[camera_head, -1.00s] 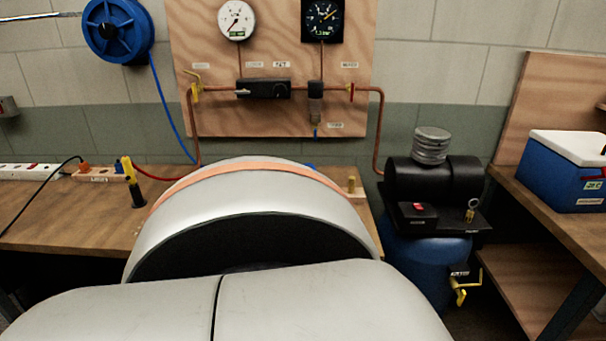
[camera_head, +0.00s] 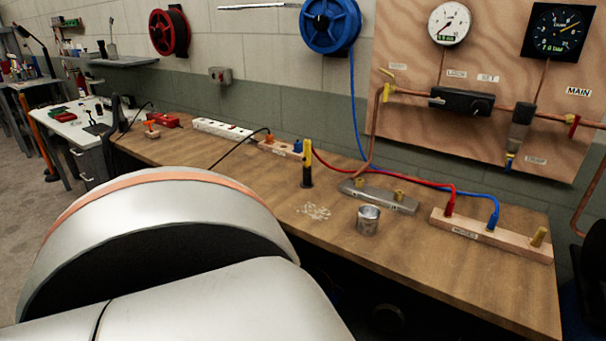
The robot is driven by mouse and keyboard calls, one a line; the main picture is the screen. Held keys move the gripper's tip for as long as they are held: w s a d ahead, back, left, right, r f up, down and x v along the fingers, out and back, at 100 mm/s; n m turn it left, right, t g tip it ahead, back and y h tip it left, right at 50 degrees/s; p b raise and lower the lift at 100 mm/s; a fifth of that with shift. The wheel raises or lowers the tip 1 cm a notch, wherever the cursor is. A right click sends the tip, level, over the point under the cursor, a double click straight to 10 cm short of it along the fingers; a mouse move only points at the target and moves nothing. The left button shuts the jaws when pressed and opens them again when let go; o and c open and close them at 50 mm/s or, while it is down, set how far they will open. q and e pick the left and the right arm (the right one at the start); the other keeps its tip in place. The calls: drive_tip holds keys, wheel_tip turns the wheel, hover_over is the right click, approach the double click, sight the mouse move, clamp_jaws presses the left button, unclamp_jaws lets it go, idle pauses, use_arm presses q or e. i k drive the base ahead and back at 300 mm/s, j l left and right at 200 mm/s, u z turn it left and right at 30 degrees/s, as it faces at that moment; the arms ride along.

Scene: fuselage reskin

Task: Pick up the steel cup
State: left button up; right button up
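The steel cup (camera_head: 368,220) stands upright on the wooden workbench (camera_head: 420,255), right of the middle of the view. It is a small grey metal cup with an open top. A large white and grey rounded body with an orange band, which looks like part of my own arm, fills the lower left and ends left of the cup. No gripper fingers show in the head view, so neither gripper's state is visible.
Behind the cup lies a grey metal bar (camera_head: 378,196) with brass fittings. A wooden block (camera_head: 490,236) with red and blue plugs sits to its right. Left are pale scraps (camera_head: 314,211) and a yellow-and-black tool (camera_head: 307,165). The bench front right is clear.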

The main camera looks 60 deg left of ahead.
sight(369, 215)
drive_tip(key=u, duration=1.6)
drive_tip(key=i+j, duration=0.2)
drive_tip(key=j, duration=0.2)
drive_tip(key=i+j, duration=0.2)
drive_tip(key=j, duration=0.25)
drive_tip(key=i+j+z, duration=0.1)
drive_tip(key=j+z, duration=0.15)
drive_tip(key=z, duration=0.2)
drive_tip(key=i+j+z, duration=0.1)
drive_tip(key=j+z, duration=0.2)
drive_tip(key=z, duration=0.15)
